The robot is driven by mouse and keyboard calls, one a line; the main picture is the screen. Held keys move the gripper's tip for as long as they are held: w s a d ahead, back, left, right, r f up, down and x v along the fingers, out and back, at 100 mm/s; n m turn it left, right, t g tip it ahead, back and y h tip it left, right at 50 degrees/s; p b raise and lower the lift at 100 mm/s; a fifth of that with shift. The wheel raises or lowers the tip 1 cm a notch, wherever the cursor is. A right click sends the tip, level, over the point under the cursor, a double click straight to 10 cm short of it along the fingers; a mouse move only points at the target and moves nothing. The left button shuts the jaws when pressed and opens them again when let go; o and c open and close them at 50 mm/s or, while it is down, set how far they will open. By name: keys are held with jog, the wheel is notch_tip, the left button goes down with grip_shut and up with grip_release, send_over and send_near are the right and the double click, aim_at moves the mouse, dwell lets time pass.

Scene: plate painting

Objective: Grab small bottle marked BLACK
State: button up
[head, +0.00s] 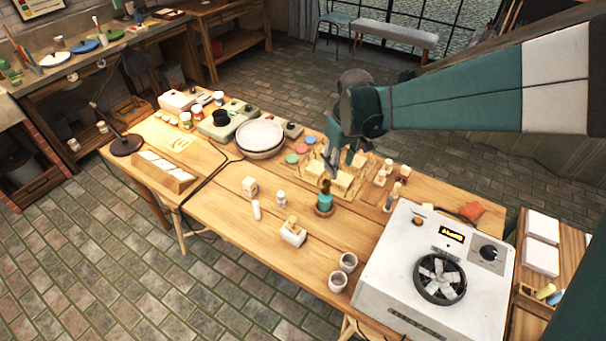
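No label reading BLACK can be made out at this size. Two small white bottles stand on the wooden table near its middle: one nearer the front (256,210) and one slightly behind it to the right (281,197). A teal bottle (324,202) with a brown top stands on a small round base to their right. My gripper (342,165) points down over the back right of the table, behind the teal bottle. Its fingers look apart, with nothing visible between them.
A white plate (260,134) sits behind the small bottles. A white machine with a fan (400,273) fills the right end. Two cups (348,262) stand at its left, and a white block-like holder (292,234) is near the middle. Bare wood (225,210) lies at front left.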

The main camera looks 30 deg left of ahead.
aim_at(282, 193)
jog(key=s+a+f+n, duration=0.1)
jog(key=s+a+f, duration=0.1)
jog(key=a+f, duration=0.3)
jog(key=s+a+f+n, duration=0.1)
jog(key=s+a+f, duration=0.1)
jog(key=a+f, duration=0.3)
jog(key=s+a+f+n+g+h, duration=0.1)
jog(key=s+a+f+n, duration=0.1)
jog(key=a+f, duration=0.4)
jog(key=shift+s+a, duration=0.25)
jog(key=shift+a, duration=0.45)
jog(key=shift+s+a, duration=0.25)
jog(key=shift+a, duration=0.45)
jog(key=shift+f, duration=1.25)
jog(key=shift+a+f, duration=0.15)
jog(key=shift+f, duration=1.15)
jog(key=shift+a+f, duration=0.15)
jog(key=shift+f, duration=1.15)
jog(key=shift+c, duration=0.7)
